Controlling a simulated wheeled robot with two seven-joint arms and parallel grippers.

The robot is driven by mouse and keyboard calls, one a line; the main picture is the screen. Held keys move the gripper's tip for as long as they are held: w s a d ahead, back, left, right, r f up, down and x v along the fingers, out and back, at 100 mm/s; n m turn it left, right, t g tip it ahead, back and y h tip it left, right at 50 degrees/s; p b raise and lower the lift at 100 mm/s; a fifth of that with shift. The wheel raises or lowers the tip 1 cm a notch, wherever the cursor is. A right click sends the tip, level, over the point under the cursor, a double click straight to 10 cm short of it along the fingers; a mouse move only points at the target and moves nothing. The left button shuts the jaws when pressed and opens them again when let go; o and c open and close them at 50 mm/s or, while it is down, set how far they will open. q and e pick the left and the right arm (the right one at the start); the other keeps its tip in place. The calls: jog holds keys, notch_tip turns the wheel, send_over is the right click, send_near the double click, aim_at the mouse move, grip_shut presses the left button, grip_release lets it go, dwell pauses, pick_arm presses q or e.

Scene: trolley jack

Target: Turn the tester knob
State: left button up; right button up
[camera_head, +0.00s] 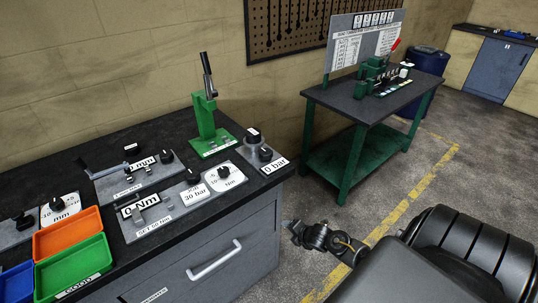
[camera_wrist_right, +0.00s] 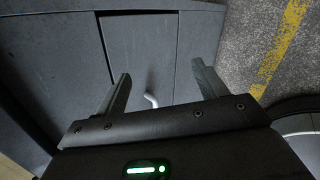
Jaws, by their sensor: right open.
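Several black knobs stand on grey panels on the dark workbench (camera_head: 165,128) in the head view. One knob (camera_head: 265,154) is beside the "0 bar" label; another knob (camera_head: 167,156) is on the panel with a crank handle. A further knob (camera_head: 224,172) sits on a white dial plate near the "30 bar" label. I cannot tell which one is the tester knob. My right gripper (camera_head: 298,232) is off the bench's front right corner, apart from all knobs. In the right wrist view its fingers (camera_wrist_right: 163,85) are spread and empty, facing the grey cabinet front. My left gripper is not seen.
A green press-like tool (camera_head: 207,118) with a raised lever stands at the bench's back. Orange (camera_head: 68,232) and green (camera_head: 73,267) trays lie at the front left. A drawer handle (camera_head: 214,260) sticks out from the cabinet. A green table (camera_head: 350,98) stands beyond clear floor.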

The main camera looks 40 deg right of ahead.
jog(key=w+d+r+n+t, duration=0.1)
jog(key=w+r+n, duration=0.3)
jog(key=r, duration=0.5)
jog(key=w+d+r+n+t, duration=0.15)
jog(key=w+r+n, duration=0.25)
jog(key=r, duration=0.5)
jog(key=n+t, duration=0.2)
jog(key=n, duration=0.6)
send_near(269, 153)
jog(key=shift+y, duration=0.4)
jog(key=p+x, duration=0.3)
jog(key=x, duration=0.5)
jog(key=shift+w+d+f, duration=0.1)
jog(key=shift+w+d, duration=0.05)
jog(key=shift+w, duration=0.25)
jog(key=shift+w+f, duration=0.35)
jog(key=shift+w, duration=0.25)
jog(key=c, duration=1)
jog(key=shift+m+h, duration=0.4)
